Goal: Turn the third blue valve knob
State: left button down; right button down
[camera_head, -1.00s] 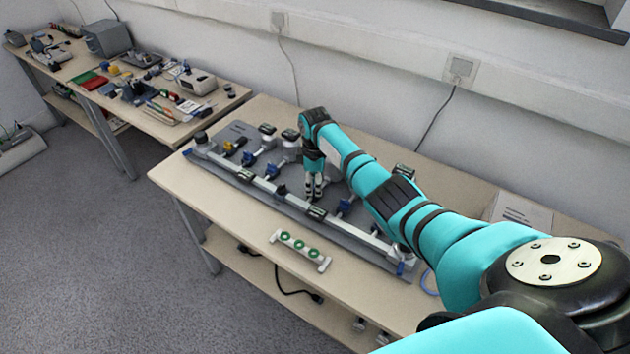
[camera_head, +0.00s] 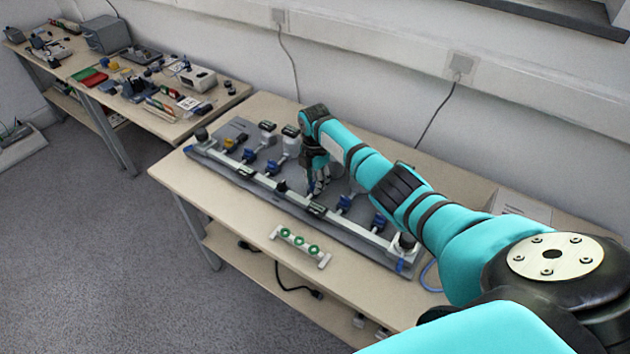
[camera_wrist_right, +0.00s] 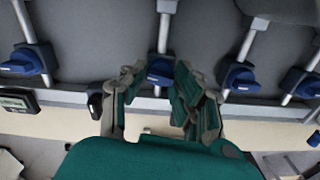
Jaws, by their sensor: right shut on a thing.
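The valve board (camera_head: 352,234) lies on the near table with a row of blue valve knobs on short pipes. My right gripper (camera_head: 318,187) points down over the middle of the row. In the right wrist view my right gripper (camera_wrist_right: 160,88) is shut on the third blue valve knob (camera_wrist_right: 160,70), with a finger on each side; the fingers partly cover it. To its left are two blue knobs (camera_head: 248,155) (camera_head: 272,166). To its right are two more blue knobs (camera_head: 344,203) (camera_head: 379,222). My left gripper is not in view.
A white pipe with black displays (camera_head: 317,210) runs along the board's front, with a black knob (camera_head: 282,186). A white block with green rings (camera_head: 300,246) lies at the table's front edge. A second table (camera_head: 215,105) holds small parts. The wall is behind.

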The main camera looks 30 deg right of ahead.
jog(key=shift+n, duration=1.1)
jog(key=c, duration=1)
grip_release()
notch_tip(320, 180, up, 12)
